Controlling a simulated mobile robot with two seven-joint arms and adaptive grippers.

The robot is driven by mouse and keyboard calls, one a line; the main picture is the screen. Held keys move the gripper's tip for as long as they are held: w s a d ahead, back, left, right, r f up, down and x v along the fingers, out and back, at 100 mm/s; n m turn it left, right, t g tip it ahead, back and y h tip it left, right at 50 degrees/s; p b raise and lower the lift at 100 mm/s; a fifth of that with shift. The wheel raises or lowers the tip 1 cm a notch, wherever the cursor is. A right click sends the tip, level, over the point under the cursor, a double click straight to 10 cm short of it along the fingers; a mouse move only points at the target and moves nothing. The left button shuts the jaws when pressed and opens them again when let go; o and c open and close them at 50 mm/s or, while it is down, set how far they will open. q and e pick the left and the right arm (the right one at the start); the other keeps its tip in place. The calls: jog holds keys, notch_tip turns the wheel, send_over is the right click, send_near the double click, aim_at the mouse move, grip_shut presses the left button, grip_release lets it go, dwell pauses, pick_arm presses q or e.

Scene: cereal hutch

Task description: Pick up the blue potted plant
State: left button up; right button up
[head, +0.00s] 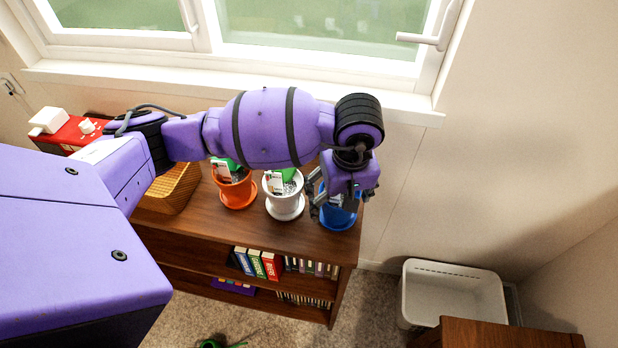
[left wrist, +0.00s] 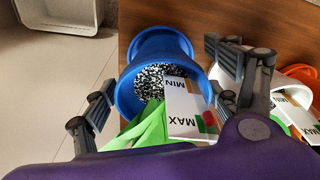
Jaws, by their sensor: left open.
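The blue potted plant (head: 338,220) stands at the right end of the wooden shelf top, partly hidden under my left gripper (head: 340,198). In the left wrist view the blue pot (left wrist: 130,95) shows its rim, black and white granules, green leaves and a card marked MIN and MAX. My left gripper (left wrist: 165,90) is open above the pot, with one finger to the left of it and the other over its right side, by the white pot. No grip on the pot shows. Whether the fingers touch it I cannot tell. My right gripper is not in view.
A white pot (head: 285,207) stands close beside the blue one, then an orange pot (head: 238,194) and a wicker basket (head: 172,194). Books fill the shelf below. The window sill (head: 240,84) is behind. A white bin (head: 452,293) is on the floor at right.

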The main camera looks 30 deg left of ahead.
pick_arm(q)
jog(key=shift+w+f, duration=0.2)
jog(key=shift+f, duration=0.45)
jog(key=shift+r, duration=0.1)
jog(key=c, duration=1.6)
